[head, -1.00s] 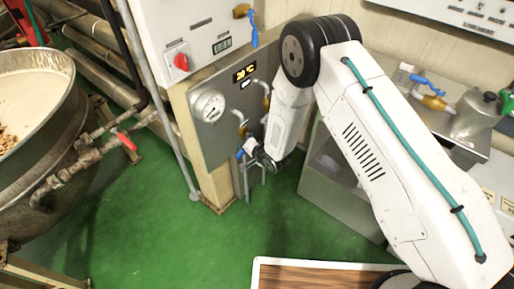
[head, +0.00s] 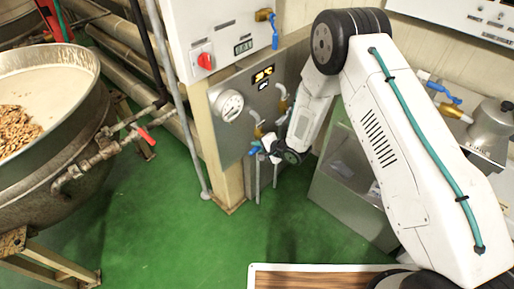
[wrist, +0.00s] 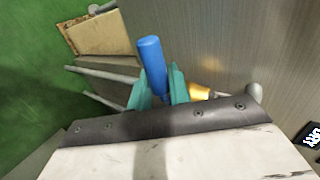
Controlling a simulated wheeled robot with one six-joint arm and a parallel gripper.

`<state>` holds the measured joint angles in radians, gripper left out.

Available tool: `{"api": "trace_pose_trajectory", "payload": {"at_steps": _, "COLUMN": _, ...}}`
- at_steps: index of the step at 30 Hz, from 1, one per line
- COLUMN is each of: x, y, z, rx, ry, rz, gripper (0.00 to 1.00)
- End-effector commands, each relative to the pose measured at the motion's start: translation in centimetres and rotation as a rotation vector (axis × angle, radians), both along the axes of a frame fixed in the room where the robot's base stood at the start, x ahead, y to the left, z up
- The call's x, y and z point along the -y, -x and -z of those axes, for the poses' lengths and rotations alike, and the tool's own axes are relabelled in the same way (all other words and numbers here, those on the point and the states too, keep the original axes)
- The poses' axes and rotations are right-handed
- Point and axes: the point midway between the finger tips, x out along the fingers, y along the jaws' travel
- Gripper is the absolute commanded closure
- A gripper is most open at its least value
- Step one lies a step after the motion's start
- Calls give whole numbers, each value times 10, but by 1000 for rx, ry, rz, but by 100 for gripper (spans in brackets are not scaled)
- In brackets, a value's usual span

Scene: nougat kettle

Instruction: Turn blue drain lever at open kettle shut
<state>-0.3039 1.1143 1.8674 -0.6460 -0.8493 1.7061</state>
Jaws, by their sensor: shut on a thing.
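A blue lever (wrist: 151,60) sticks up between the teal fingers of my gripper (wrist: 157,86) in the wrist view. The fingers are closed around its lower part, and its rounded end is free. In the head view a small blue piece (head: 254,151) shows beside my gripper (head: 266,152), low on the grey panel (head: 232,138). The lever's pivot is mostly hidden by the fingers. A brass valve part (wrist: 199,92) is just right of the fingers. The open kettle (head: 75,125), with pale contents and nuts, stands at the left.
A red lever (head: 147,136) sits on the kettle's side pipe. Other blue levers are on the upper box (head: 274,36) and at the right bench (head: 443,92). A gauge (head: 228,105) and pipes are close to my gripper. Green floor (head: 150,225) is clear in front.

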Motion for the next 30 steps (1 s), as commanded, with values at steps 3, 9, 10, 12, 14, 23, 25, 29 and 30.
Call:
{"api": "trace_pose_trajectory", "payload": {"at_steps": 3, "x": -1, "y": -4, "z": -3, "rx": 8, "ry": -5, "rz": 3, "gripper": 64}}
{"api": "trace_pose_trajectory", "payload": {"at_steps": 9, "x": 0, "y": -2, "z": -2, "rx": 5, "ry": -2, "rz": 2, "gripper": 62}}
{"api": "trace_pose_trajectory", "payload": {"at_steps": 10, "x": 0, "y": -2, "z": -2, "rx": 5, "ry": -2, "rz": 2, "gripper": 62}}
{"api": "trace_pose_trajectory", "payload": {"at_steps": 12, "x": 1, "y": -1, "z": -2, "rx": 4, "ry": -1, "rz": 2, "gripper": 62}}
{"api": "trace_pose_trajectory", "payload": {"at_steps": 14, "x": 3, "y": 0, "z": -4, "rx": 3, "ry": -1, "rz": 3, "gripper": 62}}
{"api": "trace_pose_trajectory", "payload": {"at_steps": 23, "x": 33, "y": 25, "z": -31, "rx": 4, "ry": -2, "rz": 3, "gripper": 62}}
{"api": "trace_pose_trajectory", "payload": {"at_steps": 25, "x": 40, "y": 30, "z": -37, "rx": 5, "ry": -2, "rz": 3, "gripper": 62}}
{"api": "trace_pose_trajectory", "payload": {"at_steps": 29, "x": 47, "y": 37, "z": -43, "rx": 6, "ry": -3, "rz": 1, "gripper": 62}}
{"api": "trace_pose_trajectory", "payload": {"at_steps": 30, "x": 48, "y": 38, "z": -45, "rx": 6, "ry": -3, "rz": 1, "gripper": 62}}
